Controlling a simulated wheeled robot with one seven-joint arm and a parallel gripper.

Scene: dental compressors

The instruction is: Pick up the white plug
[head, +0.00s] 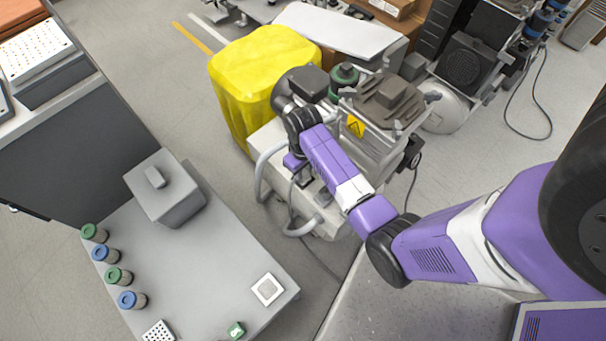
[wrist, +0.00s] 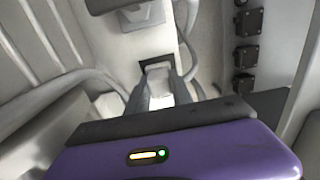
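My gripper (wrist: 160,80) reaches down to the compressor unit, its two grey fingers on either side of a small pale piece. That piece looks like the white plug (wrist: 159,70), sitting at a dark-edged opening in a pale surface. I cannot tell whether the fingers touch it. In the head view, my gripper (head: 303,182) is low at the front left side of the compressor (head: 345,135). The plug cannot be made out there.
Pale hoses curve beside the gripper, one (head: 262,170) in the head view. A yellow bin (head: 235,95) stands close behind left. A grey table (head: 205,265) with a box (head: 165,190) and several small jars is at the lower left. Floor shows between table and compressor.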

